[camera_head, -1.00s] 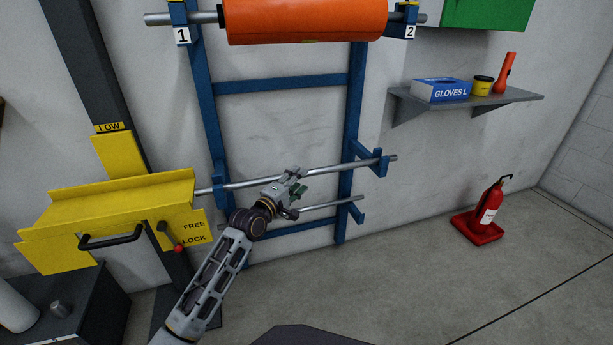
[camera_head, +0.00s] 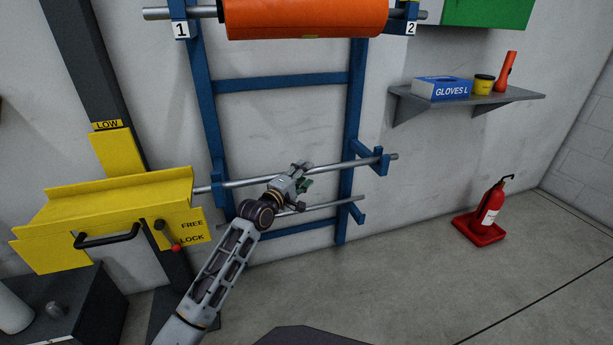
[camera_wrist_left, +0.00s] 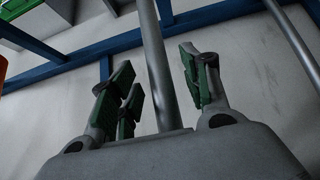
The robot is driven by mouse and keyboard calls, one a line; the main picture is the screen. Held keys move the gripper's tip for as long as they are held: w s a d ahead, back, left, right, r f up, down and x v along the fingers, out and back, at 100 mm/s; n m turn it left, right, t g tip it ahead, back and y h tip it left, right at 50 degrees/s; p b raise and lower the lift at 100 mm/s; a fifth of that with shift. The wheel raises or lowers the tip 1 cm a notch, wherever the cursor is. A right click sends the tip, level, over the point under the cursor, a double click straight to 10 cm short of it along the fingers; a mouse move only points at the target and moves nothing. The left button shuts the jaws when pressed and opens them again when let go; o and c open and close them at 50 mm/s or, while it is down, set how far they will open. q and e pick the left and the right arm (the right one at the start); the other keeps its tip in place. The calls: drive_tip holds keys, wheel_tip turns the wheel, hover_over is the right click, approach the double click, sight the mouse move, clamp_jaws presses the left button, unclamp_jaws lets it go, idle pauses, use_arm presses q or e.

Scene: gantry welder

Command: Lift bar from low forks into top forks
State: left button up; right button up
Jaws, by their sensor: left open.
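The blue rack (camera_head: 284,83) stands against the wall. A grey bar (camera_head: 345,165) lies across it in the middle-height forks (camera_head: 378,162); its left end runs behind the yellow carriage. A thinner bar (camera_head: 335,203) lies in forks just below. The top forks, labelled 1 (camera_head: 181,30) and 2 (camera_head: 411,29), hold a bar with an orange roll (camera_head: 305,18). My left gripper (camera_head: 303,178) is at the middle bar, right of its centre. In the left wrist view its green-padded fingers (camera_wrist_left: 160,85) are open, with a grey bar (camera_wrist_left: 155,60) between them. Contact cannot be told.
The yellow carriage (camera_head: 118,205) with a black handle and a red-knobbed FREE/LOCK lever (camera_head: 168,236) is at the left, under a LOW sign (camera_head: 107,125). A grey shelf (camera_head: 490,103) is at upper right. A red extinguisher (camera_head: 490,208) stands on the floor, otherwise clear at right.

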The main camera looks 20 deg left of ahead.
use_arm(q)
drive_tip(key=shift+b+x, duration=0.4)
drive_tip(key=shift+x, duration=0.65)
clamp_jaws()
drive_tip(key=shift+r, duration=0.15)
